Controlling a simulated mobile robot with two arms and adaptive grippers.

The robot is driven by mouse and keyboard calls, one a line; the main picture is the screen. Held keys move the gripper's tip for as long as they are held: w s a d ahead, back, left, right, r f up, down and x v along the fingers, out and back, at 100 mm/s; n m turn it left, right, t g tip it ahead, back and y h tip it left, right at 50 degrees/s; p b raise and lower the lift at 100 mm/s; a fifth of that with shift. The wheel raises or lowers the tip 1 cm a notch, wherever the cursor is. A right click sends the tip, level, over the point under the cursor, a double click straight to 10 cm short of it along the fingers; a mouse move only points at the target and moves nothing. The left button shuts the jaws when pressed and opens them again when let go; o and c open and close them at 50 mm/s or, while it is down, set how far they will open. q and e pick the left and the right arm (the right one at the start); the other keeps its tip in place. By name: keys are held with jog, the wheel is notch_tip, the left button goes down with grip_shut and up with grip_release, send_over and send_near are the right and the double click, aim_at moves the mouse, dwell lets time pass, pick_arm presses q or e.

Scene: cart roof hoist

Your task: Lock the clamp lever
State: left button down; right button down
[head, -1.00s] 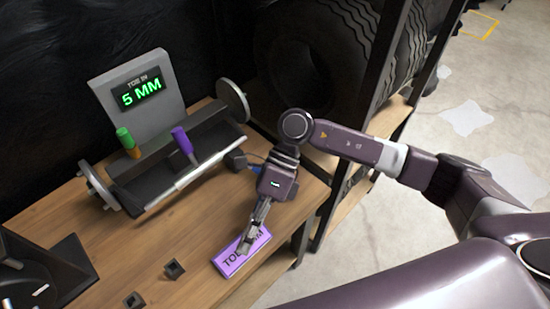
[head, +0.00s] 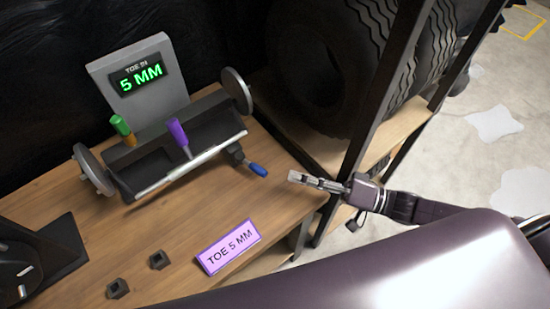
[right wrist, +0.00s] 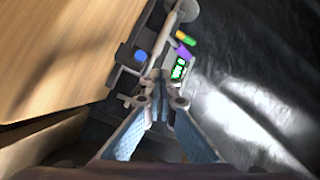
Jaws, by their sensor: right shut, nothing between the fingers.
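The toe gauge fixture (head: 203,142) stands on the wooden bench. It carries a purple-handled lever (head: 178,133) near its middle, standing up with a slight tilt, and a green and orange handle (head: 122,128) to its left. A blue-handled lever (head: 257,169) sticks out low at its right end. Which of these is the clamp lever is not marked. My right gripper (head: 294,177) is shut and empty, to the right of the blue handle and apart from it. In the right wrist view, the blue handle (right wrist: 140,56) shows beyond my fingers (right wrist: 161,88). My left gripper is out of view.
The display (head: 140,78) reads TOE IN 5 MM. A purple card (head: 228,247) reading TOE 5 MM lies near the bench's front edge, with two small dark blocks (head: 158,260) beside it. A shelf post (head: 388,90) and tyres (head: 330,60) stand at the back right.

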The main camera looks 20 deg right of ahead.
aim_at(252, 166)
jog(key=d+m, duration=0.1)
jog(key=d+f+m+h, duration=0.1)
jog(key=d+f+m, duration=0.1)
jog(key=shift+w+m+t+h, duration=0.3)
jog(key=shift+t, duration=0.1)
jog(key=shift+w+f+m, duration=0.15)
jog(key=shift+m, duration=0.15)
jog(key=p+x, duration=0.1)
jog(key=x, duration=0.8)
jog(key=shift+w+a, duration=0.25)
